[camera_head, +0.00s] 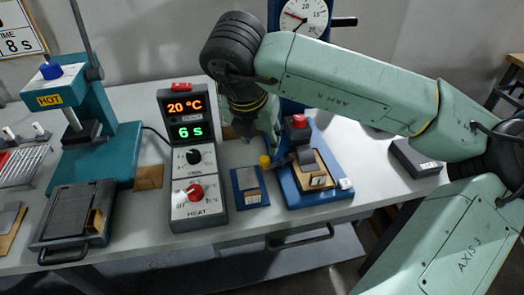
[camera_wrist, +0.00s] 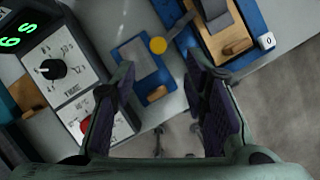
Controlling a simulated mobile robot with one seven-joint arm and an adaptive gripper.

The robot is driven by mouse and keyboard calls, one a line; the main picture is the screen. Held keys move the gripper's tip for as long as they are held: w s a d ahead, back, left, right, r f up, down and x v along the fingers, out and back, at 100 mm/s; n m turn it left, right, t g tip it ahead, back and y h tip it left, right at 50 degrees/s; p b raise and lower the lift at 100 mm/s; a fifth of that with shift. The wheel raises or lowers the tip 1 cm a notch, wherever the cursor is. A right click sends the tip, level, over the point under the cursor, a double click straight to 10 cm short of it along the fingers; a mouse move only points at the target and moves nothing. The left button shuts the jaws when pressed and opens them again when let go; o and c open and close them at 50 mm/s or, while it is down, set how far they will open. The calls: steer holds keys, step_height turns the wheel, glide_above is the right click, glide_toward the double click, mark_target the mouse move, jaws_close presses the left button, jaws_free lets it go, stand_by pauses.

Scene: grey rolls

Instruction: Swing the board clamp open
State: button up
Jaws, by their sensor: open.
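The board clamp has a grey lever arm (camera_wrist: 180,25) ending in a yellow ball knob (camera_wrist: 158,45). The knob also shows in the head view (camera_head: 264,161), at the left of the blue clamp base (camera_head: 325,197). A tan board (camera_head: 318,168) lies on the base, with the dark clamp bar (camera_wrist: 216,14) across it. My gripper (camera_wrist: 160,66) is open and empty. In the wrist view the yellow knob appears beyond the gap between the fingertips. In the head view my gripper (camera_head: 266,132) is above and behind the knob; its fingers are partly hidden.
A control box (camera_head: 190,165) reading 20 °C and 6 s stands left of the clamp. A small blue tray (camera_head: 238,190) lies between them. A red knob (camera_head: 299,120) and dial gauge (camera_head: 304,16) rise behind the clamp. A teal press (camera_head: 110,150) stands left; a grey block (camera_head: 415,158) lies right.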

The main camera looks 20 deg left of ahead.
mark_target(264, 159)
steer(key=p+x, duration=0.2)
steer(key=x, duration=0.7)
steer(key=shift+a+f, duration=0.1)
steer(key=shift+f, duration=0.25)
jaws_close()
